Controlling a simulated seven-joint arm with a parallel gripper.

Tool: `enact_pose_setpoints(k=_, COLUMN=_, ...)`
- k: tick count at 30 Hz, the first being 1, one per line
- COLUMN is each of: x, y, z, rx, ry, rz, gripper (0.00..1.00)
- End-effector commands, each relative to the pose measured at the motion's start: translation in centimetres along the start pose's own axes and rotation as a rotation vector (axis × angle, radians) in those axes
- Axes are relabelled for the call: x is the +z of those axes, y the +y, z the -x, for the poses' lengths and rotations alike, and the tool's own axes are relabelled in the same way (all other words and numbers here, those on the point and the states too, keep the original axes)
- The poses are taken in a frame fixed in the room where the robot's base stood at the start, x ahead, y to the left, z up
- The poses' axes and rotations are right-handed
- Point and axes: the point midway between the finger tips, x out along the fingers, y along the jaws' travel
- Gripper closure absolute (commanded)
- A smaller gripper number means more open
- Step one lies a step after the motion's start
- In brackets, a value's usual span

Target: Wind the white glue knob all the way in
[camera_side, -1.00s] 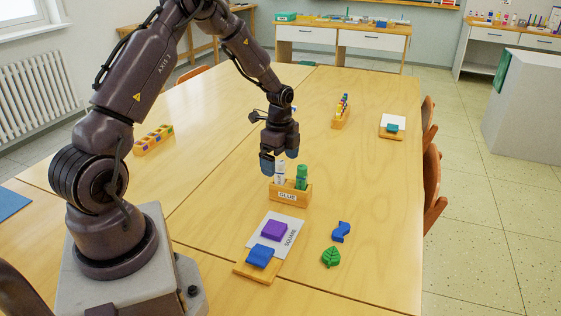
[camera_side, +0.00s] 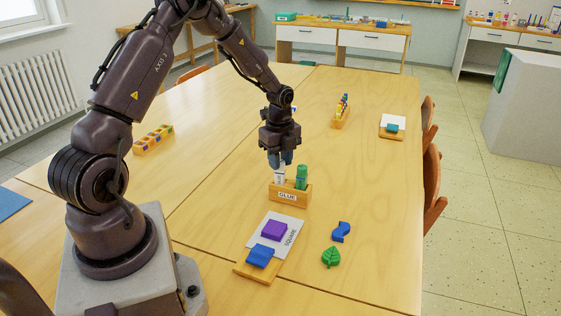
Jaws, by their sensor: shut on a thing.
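The white glue stick (camera_side: 279,176) stands upright in the left part of the wooden glue holder (camera_side: 290,195). My gripper (camera_side: 280,161) is right above it, pointing down, with its blue-grey fingertips shut around the top of the white stick. The knob itself is hidden between the fingers, so how far it is wound does not show. A green glue stick (camera_side: 302,176) stands beside it in the right part of the holder, apart from my fingers.
In front of the holder lie a white SQUARE card with a purple block (camera_side: 274,230), a blue block (camera_side: 260,255), a blue shape (camera_side: 341,232) and a green leaf (camera_side: 331,257). A crayon holder (camera_side: 341,117) stands farther back.

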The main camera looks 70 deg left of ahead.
Motion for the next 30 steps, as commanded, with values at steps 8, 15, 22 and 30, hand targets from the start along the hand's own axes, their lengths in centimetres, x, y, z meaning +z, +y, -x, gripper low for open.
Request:
enact_pose_setpoints(k=8, x=0.00, y=0.00, z=0.00, rx=0.000, ry=0.000, rz=0.000, gripper=0.82)
enact_pose_setpoints(k=15, x=-0.03, y=-0.02, z=0.02, rx=0.000, ry=-0.001, rz=0.063, gripper=0.82)
enact_pose_setpoints(k=22, x=-0.06, y=-0.01, z=0.01, rx=0.001, ry=-0.002, rz=0.488, gripper=0.82)
enact_pose_setpoints(k=30, x=-0.07, y=-0.01, z=0.00, rx=0.000, ry=0.000, rz=0.941, gripper=0.82)
